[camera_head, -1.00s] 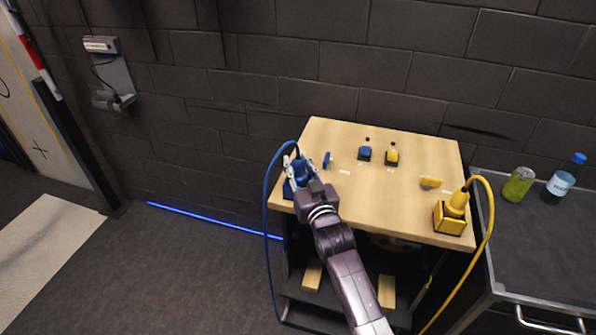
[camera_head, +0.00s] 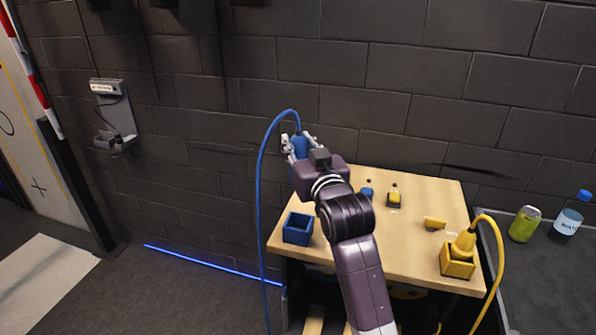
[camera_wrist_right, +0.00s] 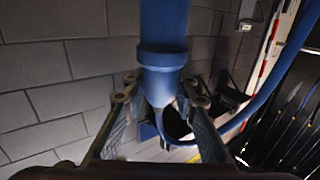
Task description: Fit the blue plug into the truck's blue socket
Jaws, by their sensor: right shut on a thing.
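My right gripper (camera_head: 298,145) is shut on the blue plug (camera_head: 301,150), held up above the left back part of the wooden table (camera_head: 420,240). In the right wrist view the plug (camera_wrist_right: 163,58) stands between the two fingers, with its blue cable curving off to the right. In the head view the cable (camera_head: 259,190) loops up over the plug and hangs down left of the table. An open blue box (camera_head: 298,229) stands empty at the table's front left corner. I cannot make out a truck or its blue socket for certain. My left gripper is not in view.
A small blue piece (camera_head: 367,192) and a small yellow one (camera_head: 394,199) stand near the table's back. A yellow plug (camera_head: 463,244) sits in a yellow box (camera_head: 457,264) at front right. A can (camera_head: 524,224) and bottle (camera_head: 570,215) stand on the right-hand counter.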

